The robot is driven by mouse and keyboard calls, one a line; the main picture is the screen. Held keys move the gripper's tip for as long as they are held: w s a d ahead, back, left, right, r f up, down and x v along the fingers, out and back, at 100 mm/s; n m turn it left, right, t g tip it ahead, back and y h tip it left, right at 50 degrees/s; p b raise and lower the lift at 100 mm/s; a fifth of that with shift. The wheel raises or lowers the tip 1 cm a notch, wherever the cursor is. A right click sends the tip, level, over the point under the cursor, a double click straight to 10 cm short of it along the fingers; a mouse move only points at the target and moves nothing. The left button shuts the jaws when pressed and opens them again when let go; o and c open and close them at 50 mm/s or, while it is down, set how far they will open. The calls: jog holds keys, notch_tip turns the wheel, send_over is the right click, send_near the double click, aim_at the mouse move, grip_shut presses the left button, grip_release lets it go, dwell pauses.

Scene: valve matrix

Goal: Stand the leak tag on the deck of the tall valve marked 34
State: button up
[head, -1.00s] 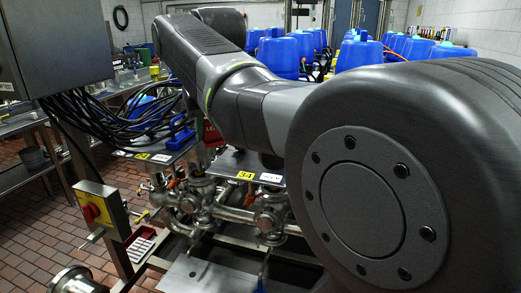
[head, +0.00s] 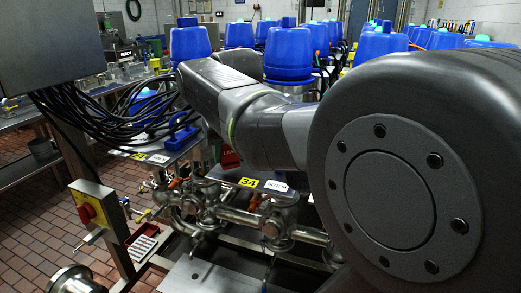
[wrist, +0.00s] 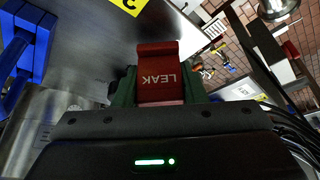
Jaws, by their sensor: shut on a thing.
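The red leak tag (wrist: 160,78) is held in my gripper (wrist: 158,98) in the wrist view, its word LEAK upside down in the picture. The gripper is shut on it between dark green fingers. In the head view a small red part of the tag (head: 229,158) shows below my arm, and the gripper is mostly hidden. The yellow label 34 (head: 248,182) is on the front edge of a deck, just below and right of the tag. A grey plate (wrist: 90,40) with a cut-off yellow label lies beyond the tag in the wrist view. I cannot tell whether the tag touches it.
A blue handled thing (head: 182,132) stands on the neighbouring deck at left, and it also shows in the wrist view (wrist: 20,55). Black cables (head: 110,120) hang close by. Blue valve caps (head: 290,52) fill the back. Steel pipes (head: 270,222) run below the decks.

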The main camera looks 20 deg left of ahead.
jog(key=shift+f, duration=0.7)
jog(key=shift+f, duration=0.15)
jog(key=o, duration=1)
jog(key=shift+c, duration=0.2)
jog(key=shift+r, duration=0.25)
jog(key=v, duration=1.1)
jog(key=shift+r+p, duration=0.3)
jog(key=shift+r, duration=0.1)
